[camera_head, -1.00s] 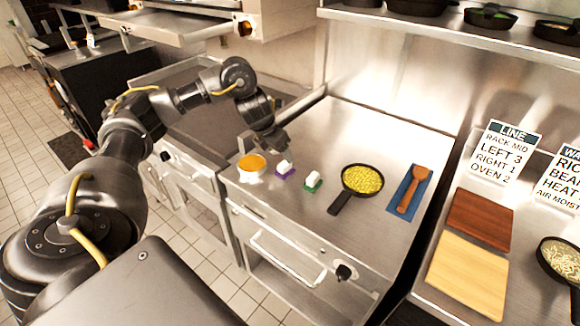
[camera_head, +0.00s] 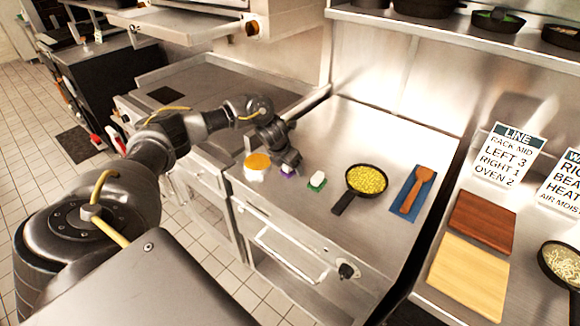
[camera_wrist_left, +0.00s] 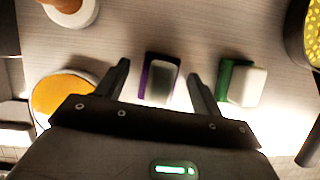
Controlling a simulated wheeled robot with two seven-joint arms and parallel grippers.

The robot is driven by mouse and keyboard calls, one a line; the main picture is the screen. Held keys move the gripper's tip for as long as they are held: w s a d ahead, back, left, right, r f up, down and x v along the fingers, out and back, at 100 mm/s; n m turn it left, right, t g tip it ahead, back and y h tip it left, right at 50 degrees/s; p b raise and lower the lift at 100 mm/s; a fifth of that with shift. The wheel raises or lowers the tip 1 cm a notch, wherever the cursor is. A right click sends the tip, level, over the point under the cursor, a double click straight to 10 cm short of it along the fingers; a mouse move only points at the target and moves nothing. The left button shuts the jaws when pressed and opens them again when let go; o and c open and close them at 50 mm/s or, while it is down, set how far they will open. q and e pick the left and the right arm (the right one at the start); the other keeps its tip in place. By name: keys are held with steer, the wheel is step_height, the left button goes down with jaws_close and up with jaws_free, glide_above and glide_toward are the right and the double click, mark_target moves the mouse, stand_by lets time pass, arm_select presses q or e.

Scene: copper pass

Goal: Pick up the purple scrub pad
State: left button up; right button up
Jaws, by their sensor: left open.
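The purple scrub pad (camera_wrist_left: 146,74) lies on the steel counter with a pale block on its top. In the wrist view it sits between the two open fingers of my left gripper (camera_wrist_left: 158,80). In the head view the purple pad (camera_head: 287,174) is mostly hidden behind my left gripper (camera_head: 287,166), which is just over it. I cannot tell whether the fingers touch it. A similar green pad (camera_wrist_left: 223,77) with a white block lies to the right, just outside the right finger. My right gripper is not in view.
An orange-topped round container (camera_head: 257,161) stands close left of the purple pad. A black pan of yellow food (camera_head: 367,180) and a wooden spoon (camera_head: 418,189) on a blue mat (camera_head: 398,210) lie to the right. The counter behind is clear.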

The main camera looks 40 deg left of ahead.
arm_select(q)
steer(key=shift+f, duration=0.1)
steer(key=c, duration=1.1)
steer(key=shift+r+b, duration=0.55)
steer(key=shift+r, duration=0.1)
steer(key=shift+w+r+b, duration=0.1)
steer(key=shift+r+b, duration=0.4)
steer(key=shift+r, duration=0.15)
steer(key=shift+s+d+r+p, duration=0.1)
steer(key=shift+s+r+p, duration=0.05)
steer(key=shift+s+r, duration=1.95)
steer(key=shift+s+a+r+p, duration=0.1)
steer(key=shift+s+r+p, duration=0.1)
steer(key=shift+s+r, duration=1.85)
steer(key=shift+s+d+r+p, duration=0.15)
steer(key=shift+s+r, duration=0.95)
steer(key=shift+s, duration=1.9)
